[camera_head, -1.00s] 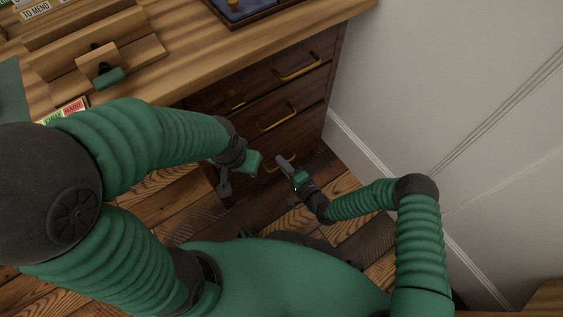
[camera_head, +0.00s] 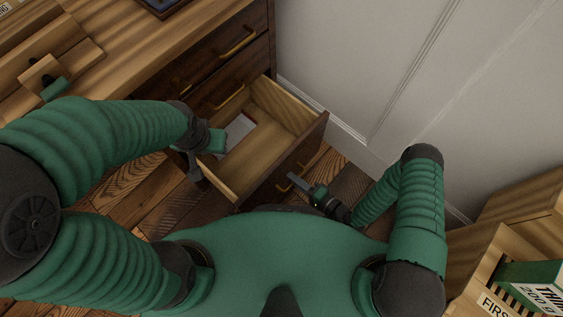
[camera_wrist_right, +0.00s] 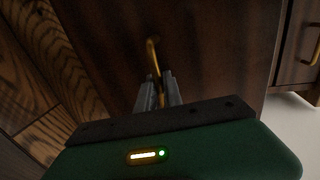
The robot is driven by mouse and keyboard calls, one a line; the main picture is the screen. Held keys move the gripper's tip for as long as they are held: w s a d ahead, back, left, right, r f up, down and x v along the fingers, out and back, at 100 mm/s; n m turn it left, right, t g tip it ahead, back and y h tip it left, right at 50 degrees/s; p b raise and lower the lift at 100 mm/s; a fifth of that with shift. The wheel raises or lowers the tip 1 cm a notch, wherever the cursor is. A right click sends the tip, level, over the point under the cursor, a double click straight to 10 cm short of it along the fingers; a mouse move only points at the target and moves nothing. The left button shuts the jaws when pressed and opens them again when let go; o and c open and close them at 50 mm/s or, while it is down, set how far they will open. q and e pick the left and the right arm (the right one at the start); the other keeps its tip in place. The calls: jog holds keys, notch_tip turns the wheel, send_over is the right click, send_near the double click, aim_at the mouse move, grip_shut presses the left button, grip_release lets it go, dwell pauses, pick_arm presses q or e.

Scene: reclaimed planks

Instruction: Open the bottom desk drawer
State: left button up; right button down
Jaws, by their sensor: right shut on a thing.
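The bottom desk drawer (camera_head: 262,152) stands pulled well out from the dark wooden desk, its pale inside showing. My right gripper (camera_head: 296,180) is at the drawer's front, shut on its brass handle (camera_head: 282,185). In the right wrist view the fingers (camera_wrist_right: 157,92) close around the lower part of the handle (camera_wrist_right: 152,52), against the dark drawer front. My left gripper (camera_head: 204,155) hangs over the drawer's left side; whether its fingers are open or shut is unclear.
A pale flat item with a red edge (camera_head: 240,128) lies in the drawer. Two upper drawers with brass handles (camera_head: 238,42) are shut. A white wall (camera_head: 350,60) stands to the right. A wooden crate (camera_head: 482,270) with a green-and-white box is at lower right.

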jog(key=shift+s+d+f, duration=0.2)
jog(key=shift+s+d, duration=0.95)
jog(key=shift+d, duration=0.25)
